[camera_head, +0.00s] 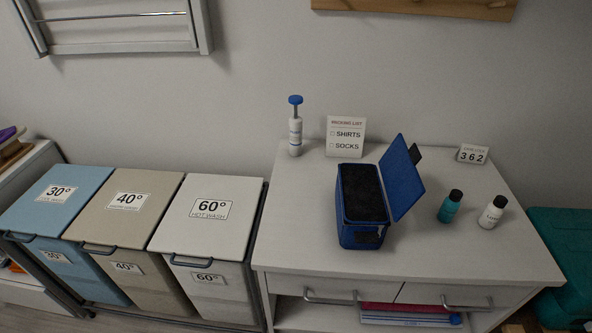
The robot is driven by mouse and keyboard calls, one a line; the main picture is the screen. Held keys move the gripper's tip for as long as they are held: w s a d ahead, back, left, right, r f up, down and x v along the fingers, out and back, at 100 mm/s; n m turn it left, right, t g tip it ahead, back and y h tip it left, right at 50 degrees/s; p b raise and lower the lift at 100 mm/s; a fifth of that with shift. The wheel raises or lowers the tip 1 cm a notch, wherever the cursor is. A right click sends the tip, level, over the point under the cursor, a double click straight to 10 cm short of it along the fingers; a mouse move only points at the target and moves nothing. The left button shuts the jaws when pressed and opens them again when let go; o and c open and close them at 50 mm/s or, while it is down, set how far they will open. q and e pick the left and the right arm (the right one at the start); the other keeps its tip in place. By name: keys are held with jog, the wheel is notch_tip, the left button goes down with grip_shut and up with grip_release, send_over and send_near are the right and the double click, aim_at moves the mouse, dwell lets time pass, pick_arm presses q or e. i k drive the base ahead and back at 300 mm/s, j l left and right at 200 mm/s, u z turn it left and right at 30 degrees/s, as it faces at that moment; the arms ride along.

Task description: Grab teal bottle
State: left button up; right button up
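The teal bottle (449,207) has a black cap and stands upright on the white cabinet top (417,256), right of an open blue case. A white bottle (491,214) with a black cap stands just to its right, a small gap apart. Neither of my grippers shows in the head view.
The blue case (360,236) stands left of the teal bottle with its lid (402,178) swung open toward it. A white pump bottle (295,132), a packing list sign (345,136) and a 362 card (473,154) stand at the back. The cabinet front is clear.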

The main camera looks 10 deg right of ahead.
aim_at(450, 205)
jog(key=z, duration=1.4)
